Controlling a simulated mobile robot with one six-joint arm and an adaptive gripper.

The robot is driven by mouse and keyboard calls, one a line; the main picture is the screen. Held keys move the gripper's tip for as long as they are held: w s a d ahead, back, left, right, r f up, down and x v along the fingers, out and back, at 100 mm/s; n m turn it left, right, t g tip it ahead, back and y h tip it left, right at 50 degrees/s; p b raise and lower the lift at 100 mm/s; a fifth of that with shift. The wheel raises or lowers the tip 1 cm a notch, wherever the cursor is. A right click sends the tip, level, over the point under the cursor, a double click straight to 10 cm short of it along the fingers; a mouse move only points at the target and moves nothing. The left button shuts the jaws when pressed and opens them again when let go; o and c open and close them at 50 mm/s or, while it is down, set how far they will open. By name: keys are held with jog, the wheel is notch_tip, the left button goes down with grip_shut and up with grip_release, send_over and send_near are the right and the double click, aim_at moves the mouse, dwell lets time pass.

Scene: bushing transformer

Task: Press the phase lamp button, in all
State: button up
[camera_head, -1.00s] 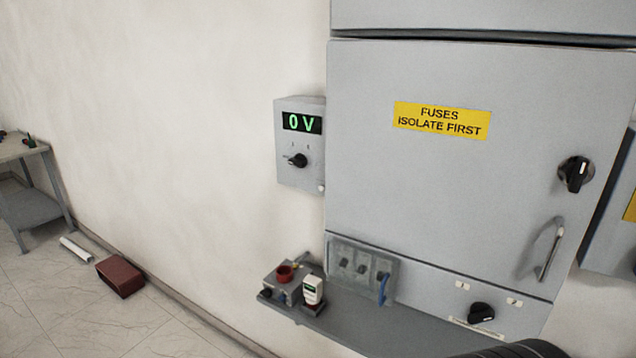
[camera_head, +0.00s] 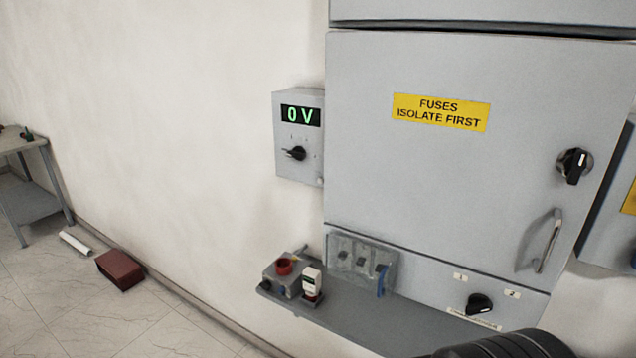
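I cannot tell for sure which part is the phase lamp button. A small grey wall box (camera_head: 300,165) has a green "0 V" display (camera_head: 300,116) and a black selector knob (camera_head: 295,153). A small pale round part (camera_head: 320,182) sits at its lower right corner; it may be a button. The large grey cabinet (camera_head: 400,200) has a shut door with a yellow "FUSES ISOLATE FIRST" label (camera_head: 440,113). My gripper is not in view. A dark rounded part at the bottom right edge seems to be my arm.
A grey shelf (camera_head: 350,325) below the cabinet carries a box with a red ring (camera_head: 284,267) and a small white device (camera_head: 312,282). A dark red block (camera_head: 120,270) and a white tube (camera_head: 75,243) lie on the floor. A table (camera_head: 30,175) stands far left.

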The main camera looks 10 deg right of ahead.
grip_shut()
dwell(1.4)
